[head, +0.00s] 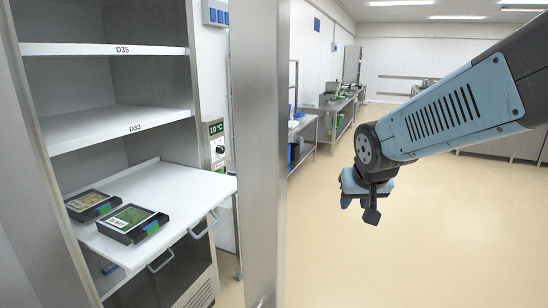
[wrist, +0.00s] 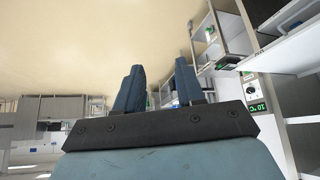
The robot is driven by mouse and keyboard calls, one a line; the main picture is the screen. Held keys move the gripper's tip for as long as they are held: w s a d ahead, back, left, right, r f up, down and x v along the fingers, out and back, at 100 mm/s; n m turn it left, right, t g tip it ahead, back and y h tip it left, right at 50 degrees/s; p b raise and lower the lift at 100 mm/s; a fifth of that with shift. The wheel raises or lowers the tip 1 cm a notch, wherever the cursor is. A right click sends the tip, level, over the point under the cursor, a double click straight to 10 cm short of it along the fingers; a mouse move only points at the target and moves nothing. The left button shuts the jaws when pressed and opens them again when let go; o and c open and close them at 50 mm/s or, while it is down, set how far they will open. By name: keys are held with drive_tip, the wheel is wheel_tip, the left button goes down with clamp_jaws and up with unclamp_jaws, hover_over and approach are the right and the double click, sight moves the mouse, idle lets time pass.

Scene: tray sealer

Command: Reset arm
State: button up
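My gripper (head: 360,208) hangs in free air at the right of the head view, at the end of my raised blue-grey arm. It is well apart from the cabinet and touches nothing. In the wrist view its two dark blue fingers (wrist: 160,68) stand apart with a gap between them. Nothing is held in the gap; only floor and distant furniture show behind it.
At left, an open cabinet has shelves labelled D35 (head: 110,49) and D33 (head: 115,129). Two sealed trays, one (head: 92,203) and another (head: 128,220), lie on its pulled-out shelf (head: 185,190). A metal post (head: 257,150) stands mid-view. Open floor (head: 400,260) lies below my gripper.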

drive_tip(key=s+d+r, duration=0.2)
drive_tip(key=s, duration=0.4)
drive_tip(key=s+d+r+g, duration=0.1)
drive_tip(key=s+d+r, duration=0.2)
drive_tip(key=s, duration=0.4)
drive_tip(key=shift+s+r, duration=0.15)
drive_tip(key=shift+s, duration=0.05)
drive_tip(key=shift+d, duration=0.1)
idle(0.4)
